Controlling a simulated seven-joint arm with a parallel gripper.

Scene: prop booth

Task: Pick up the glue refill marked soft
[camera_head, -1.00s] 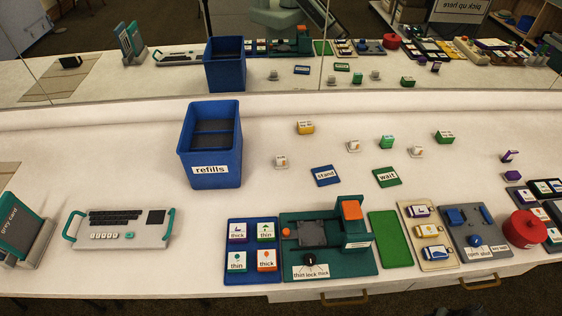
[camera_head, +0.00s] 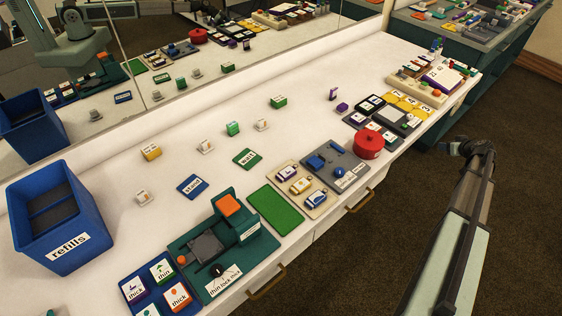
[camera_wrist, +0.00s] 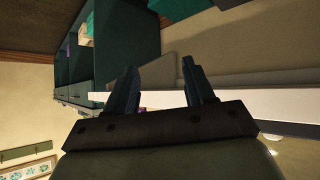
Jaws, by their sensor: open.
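I cannot read the word soft on anything in these frames. A blue bin (camera_head: 13,212) labelled "refills" stands at the left of the counter; its inside is dark and I cannot make out any refill in it. Several small labelled pieces stand on the counter, among them a yellow block (camera_head: 151,152), a green block (camera_head: 233,129) and another green block (camera_head: 278,102); their print is too small to read. My gripper (camera_wrist: 160,72) is open and empty in the wrist view, its fingers apart. My arm hangs at the right, off the counter's front edge, far from the bin.
A teal machine (camera_head: 185,250) marked "thin lock thick", a green mat (camera_head: 276,211), a tan tray (camera_head: 284,188) of small cases and a red pot (camera_head: 369,145) line the counter's front. A mirror runs along the back. Another bench (camera_head: 480,38) stands at the far right.

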